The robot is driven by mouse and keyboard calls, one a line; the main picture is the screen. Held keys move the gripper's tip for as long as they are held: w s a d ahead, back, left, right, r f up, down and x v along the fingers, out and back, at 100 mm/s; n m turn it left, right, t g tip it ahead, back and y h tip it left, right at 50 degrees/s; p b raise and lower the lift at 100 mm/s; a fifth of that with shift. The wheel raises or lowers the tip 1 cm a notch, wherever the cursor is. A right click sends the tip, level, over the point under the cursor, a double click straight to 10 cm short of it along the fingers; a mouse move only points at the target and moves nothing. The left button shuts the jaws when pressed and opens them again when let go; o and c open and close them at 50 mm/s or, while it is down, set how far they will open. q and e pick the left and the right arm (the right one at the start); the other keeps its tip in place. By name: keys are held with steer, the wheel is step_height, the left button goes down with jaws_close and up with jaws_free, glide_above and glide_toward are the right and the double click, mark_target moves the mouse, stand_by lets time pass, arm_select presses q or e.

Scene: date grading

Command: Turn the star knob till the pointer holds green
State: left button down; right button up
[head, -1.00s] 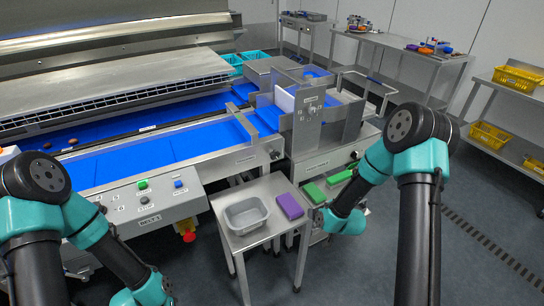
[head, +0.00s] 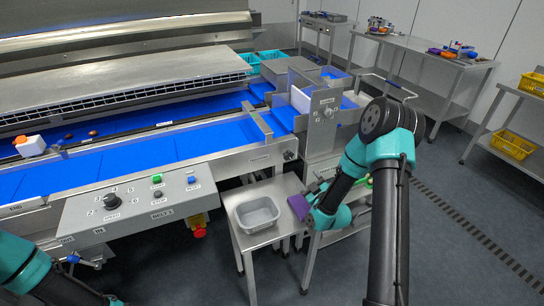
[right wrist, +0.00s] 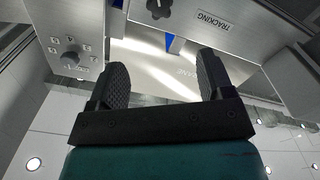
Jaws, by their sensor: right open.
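In the right wrist view a dark lobed knob (right wrist: 158,8), seemingly the star knob, sits at the top edge beside the TRACKING label on a steel face. It is partly cut off. My right gripper (right wrist: 165,82) is open and empty below it, apart from it. In the head view my right gripper (head: 317,190) is low beside the small steel table, its fingers mostly hidden by my arm. I cannot make out the star knob, a pointer or a green zone in the head view. Only part of my left arm shows at lower left; its gripper is out of view.
A numbered dial (right wrist: 70,60) is on a steel panel at left in the wrist view. The control panel (head: 135,205) is at left.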

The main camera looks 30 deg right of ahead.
mark_target(289, 157)
stand_by(0.4)
steer(key=w, duration=1.7)
steer(key=shift+w+d, duration=0.15)
steer(key=shift+d, duration=0.2)
steer(key=c, duration=0.9)
